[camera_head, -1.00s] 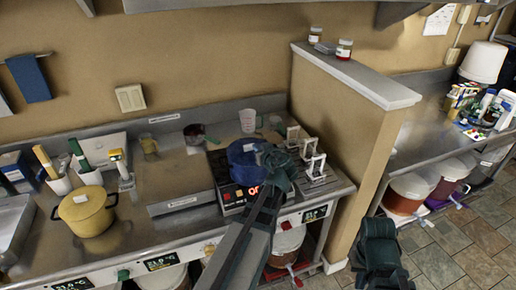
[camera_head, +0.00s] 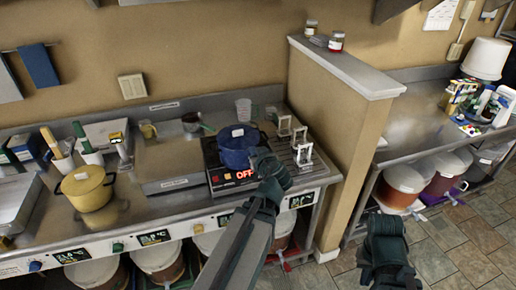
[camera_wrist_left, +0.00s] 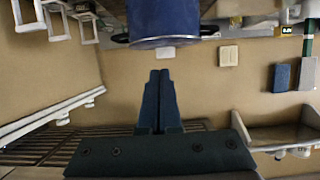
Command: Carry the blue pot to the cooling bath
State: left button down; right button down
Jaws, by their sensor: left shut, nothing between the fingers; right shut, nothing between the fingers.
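The blue pot (camera_head: 238,148) stands upright on a dark hot plate (camera_head: 212,160), whose red display reads OFF. It has a pale label and also shows at the top of the left wrist view (camera_wrist_left: 163,20). My left gripper (camera_head: 259,155) is shut and empty at the pot's front right. In the left wrist view its closed fingertips (camera_wrist_left: 159,73) point toward the pot, with a visible gap. My right gripper (camera_head: 384,222) is shut and empty, over the floor at the right. A steel basin (camera_head: 12,212) is at the counter's far left; I cannot tell whether it is the cooling bath.
White metal stands (camera_head: 302,150) are close to the pot's right. A partition wall (camera_head: 340,130) bounds the counter on the right. A yellow pot (camera_head: 87,188) and a steel box (camera_head: 168,172) are to the left.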

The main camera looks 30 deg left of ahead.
aim_at(238, 133)
pick_arm(q)
jog(key=c, duration=1.5)
grip_release()
jog(key=shift+a+f, duration=0.1)
jog(key=shift+a, duration=0.05)
jog(key=shift+o, duration=1.1)
jog(key=shift+f, duration=0.1)
jog(key=o, duration=1.2)
jog(key=f+y+b, duration=0.1)
jog(key=b, duration=0.2)
jog(key=a+f+t+y+b, duration=0.1)
jog(key=b, duration=0.3)
jog(key=f+y+b, duration=0.1)
jog(key=f+b, duration=0.1)
jog(key=b, duration=0.2)
jog(key=shift+w+a+t, duration=0.3)
jog(key=shift+a+t, duration=0.1)
jog(key=shift+c, duration=0.2)
jog(key=shift+w+t+b, duration=0.1)
jog(key=shift+t+b, duration=0.2)
jog(key=shift+b, duration=0.15)
jog(key=x, duration=1.4)
jog(key=shift+r, duration=0.15)
grip_shut()
